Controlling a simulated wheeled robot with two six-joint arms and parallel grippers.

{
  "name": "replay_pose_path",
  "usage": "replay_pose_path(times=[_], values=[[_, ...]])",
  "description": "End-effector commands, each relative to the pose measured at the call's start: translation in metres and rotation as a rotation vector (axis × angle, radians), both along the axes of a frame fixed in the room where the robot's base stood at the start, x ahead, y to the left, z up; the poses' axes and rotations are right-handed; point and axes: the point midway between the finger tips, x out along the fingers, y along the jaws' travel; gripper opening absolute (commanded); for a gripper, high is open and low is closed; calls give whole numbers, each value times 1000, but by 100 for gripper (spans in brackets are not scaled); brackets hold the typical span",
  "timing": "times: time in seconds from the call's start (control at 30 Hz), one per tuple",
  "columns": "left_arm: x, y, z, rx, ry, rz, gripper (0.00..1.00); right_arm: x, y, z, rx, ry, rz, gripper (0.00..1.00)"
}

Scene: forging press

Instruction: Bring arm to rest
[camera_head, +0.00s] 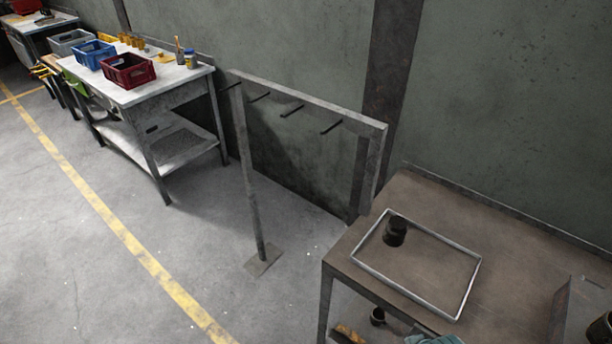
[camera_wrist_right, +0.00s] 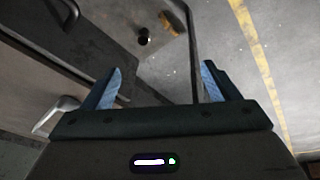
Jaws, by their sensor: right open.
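My right gripper (camera_wrist_right: 160,82) shows in the right wrist view. Its two blue-padded fingers are wide apart, with nothing between them. The floor lies beyond the fingers, and a dark table edge runs along the left of that view. Neither gripper shows in the head view. My left gripper is in no frame.
A brown table (camera_head: 510,260) at right bears a light rectangular frame (camera_head: 415,292) with a black cylinder (camera_head: 395,231) inside it. A grey rack (camera_head: 247,170) with black pegs stands beside it. A workbench (camera_head: 150,90) holds crates. Floor around the yellow line (camera_head: 120,232) is clear.

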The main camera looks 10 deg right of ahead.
Motion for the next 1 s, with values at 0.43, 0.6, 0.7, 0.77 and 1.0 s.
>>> replay_pose_path(times=[0.43,0.6,0.7,0.77,1.0], values=[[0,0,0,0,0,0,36,9,-14,-159,4,60,-19,82],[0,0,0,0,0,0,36,-13,-23,-250,8,93,-30,82],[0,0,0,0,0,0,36,-36,-27,-300,8,114,-35,82],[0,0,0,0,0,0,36,-51,-29,-327,9,125,-38,82],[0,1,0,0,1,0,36,-132,-35,-412,14,171,-51,82]])
